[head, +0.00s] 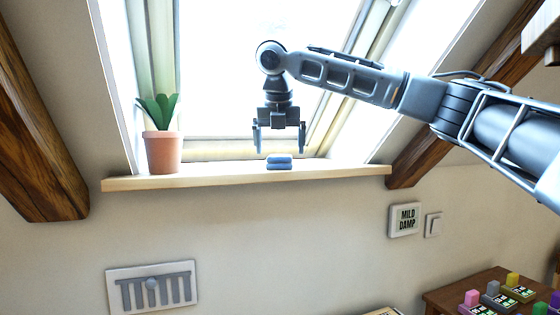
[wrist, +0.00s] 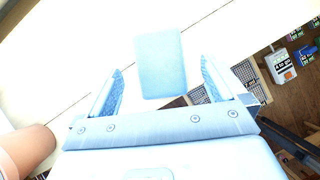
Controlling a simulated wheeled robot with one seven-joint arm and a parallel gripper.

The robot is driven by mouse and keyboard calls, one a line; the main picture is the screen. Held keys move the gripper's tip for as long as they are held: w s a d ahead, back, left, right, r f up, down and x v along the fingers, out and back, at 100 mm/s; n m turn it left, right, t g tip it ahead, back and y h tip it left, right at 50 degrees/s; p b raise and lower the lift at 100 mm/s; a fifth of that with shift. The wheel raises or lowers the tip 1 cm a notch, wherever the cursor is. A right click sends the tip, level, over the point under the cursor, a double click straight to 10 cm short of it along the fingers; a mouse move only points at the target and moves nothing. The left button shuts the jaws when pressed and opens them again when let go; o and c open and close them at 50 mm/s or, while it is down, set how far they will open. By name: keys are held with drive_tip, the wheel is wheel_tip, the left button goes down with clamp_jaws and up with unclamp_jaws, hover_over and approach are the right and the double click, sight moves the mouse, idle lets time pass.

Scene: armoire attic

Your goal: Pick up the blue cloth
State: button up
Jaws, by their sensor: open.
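The blue cloth (head: 279,162) lies folded in a small stack on the window sill (head: 220,179), close to the sill's front edge. In the wrist view the cloth (wrist: 160,62) is a pale blue rectangle ahead of my gripper, between the lines of its two fingers. My gripper (head: 279,150) points down above the cloth, with one finger to each side of it. My gripper (wrist: 162,90) is open and empty in the wrist view.
A potted plant (head: 163,148) stands on the sill to the left; its pot (wrist: 25,150) shows in the wrist view. The sloped window frame rises behind the sill. A table (head: 440,298) with several coloured items is at lower right. The sill right of the cloth is clear.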

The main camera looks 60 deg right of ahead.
drive_tip(key=shift+x, duration=1.25)
drive_tip(key=shift+c, duration=0.4)
drive_tip(key=shift+a, duration=0.1)
drive_tip(key=c, duration=1.2)
drive_tip(key=shift+o, duration=0.2)
